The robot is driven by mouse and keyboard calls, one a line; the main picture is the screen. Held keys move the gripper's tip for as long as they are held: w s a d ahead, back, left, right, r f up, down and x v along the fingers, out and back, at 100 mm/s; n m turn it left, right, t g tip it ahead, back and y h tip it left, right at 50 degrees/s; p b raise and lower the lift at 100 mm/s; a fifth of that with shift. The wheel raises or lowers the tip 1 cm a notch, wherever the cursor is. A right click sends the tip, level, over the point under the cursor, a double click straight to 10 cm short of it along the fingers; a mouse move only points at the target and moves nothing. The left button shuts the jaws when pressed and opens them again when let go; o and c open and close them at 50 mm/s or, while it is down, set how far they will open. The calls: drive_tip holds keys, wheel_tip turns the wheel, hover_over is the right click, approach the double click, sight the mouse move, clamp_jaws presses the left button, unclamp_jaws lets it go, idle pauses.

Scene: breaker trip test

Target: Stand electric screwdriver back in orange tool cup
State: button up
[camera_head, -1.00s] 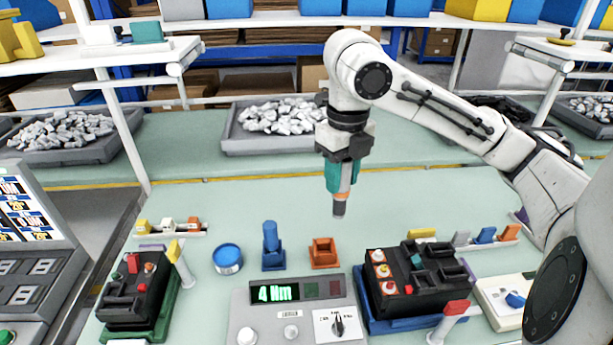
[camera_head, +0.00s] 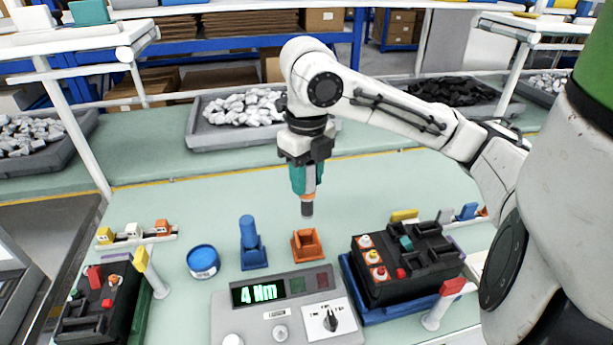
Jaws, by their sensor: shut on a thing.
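The screwdriver hangs close to upright, tip down, above the table. The orange tool cup (camera_head: 307,246) is a small square holder on the table, with its open top facing up. In the picture the tip is just above the cup's back edge, apart from it. The exact depth between tip and cup is hard to tell.
A blue holder with a blue cylinder (camera_head: 250,246) stands left of the cup, and a blue round tin (camera_head: 203,262) beyond it. A grey control box (camera_head: 280,310) reading 4 Nm is in front. A black breaker unit (camera_head: 405,262) on a blue base stands right. Table behind is clear.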

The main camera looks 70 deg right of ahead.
sight(307, 199)
drive_tip(key=shift+f+b, duration=2.55)
drive_tip(key=shift+f, duration=0.35)
drive_tip(key=shift+f+b, duration=2.4)
drive_tip(key=shift+f, duration=0.35)
drive_tip(key=o, duration=1.1)
wheel_tip(307, 199, up, 11)
drive_tip(key=shift+f+p, duration=0.1)
drive_tip(key=shift+p, duration=1)
drive_tip(key=shift+s, duration=0.1)
